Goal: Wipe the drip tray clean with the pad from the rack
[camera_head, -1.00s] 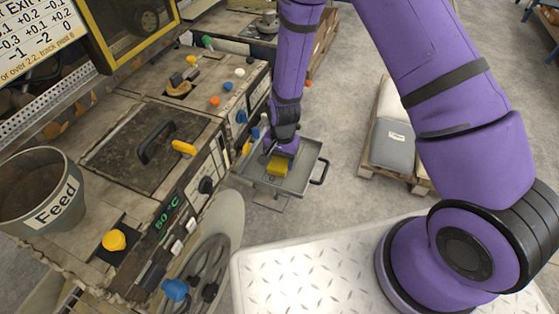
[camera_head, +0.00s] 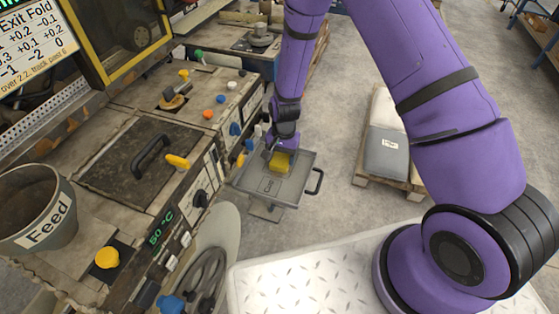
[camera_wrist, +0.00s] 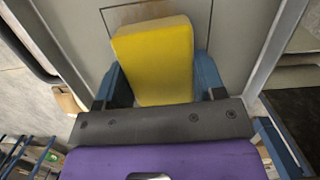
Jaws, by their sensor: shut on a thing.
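My gripper (camera_head: 283,148) is shut on the yellow pad (camera_head: 280,163) and points down over the grey drip tray (camera_head: 291,190). In the wrist view the pad (camera_wrist: 153,58) sits between the two blue fingers of my gripper (camera_wrist: 157,75). The pad is over the far part of the tray floor; I cannot tell whether it presses on it. A brown stain (camera_wrist: 128,14) shows on the tray floor (camera_wrist: 230,35) just beyond the pad in the wrist view. Lettering shows on the tray floor in the head view. The floor under the pad is hidden.
The tray's black handle (camera_head: 315,181) sticks out to the right. A worn machine (camera_head: 130,165) with knobs and switches stands close on the left, with a Feed bucket (camera_head: 38,205) on it. A pallet with sacks (camera_head: 387,150) is to the right. Bare floor lies between.

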